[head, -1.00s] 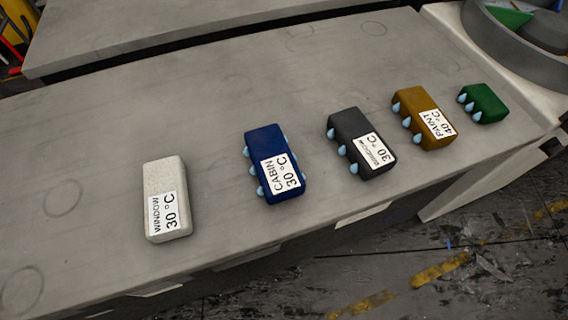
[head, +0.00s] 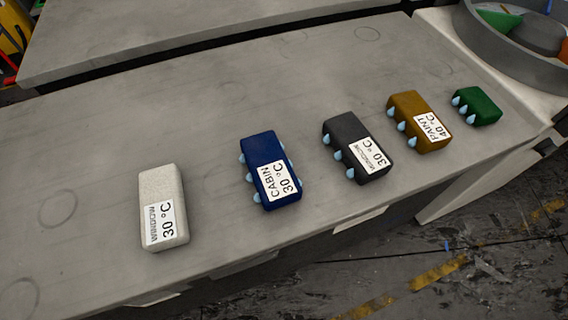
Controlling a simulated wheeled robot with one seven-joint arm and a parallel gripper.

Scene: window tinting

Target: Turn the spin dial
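My gripper is not in view. Several labelled blocks stand in a slanting row on a grey bench (head: 90,150): a white one marked WINDOW 30 °C (head: 160,190), a blue one marked CABIN 30 °C (head: 262,147), a dark grey one marked 30 °C (head: 345,135), a brown one marked PAINT 40 °C (head: 410,105) and a green one (head: 482,104) with no visible label. All but the white one have light blue drop shapes on their sides.
Another grey surface (head: 150,35) lies behind the bench. The dark floor (head: 470,240) with worn yellow lines is at the lower right.

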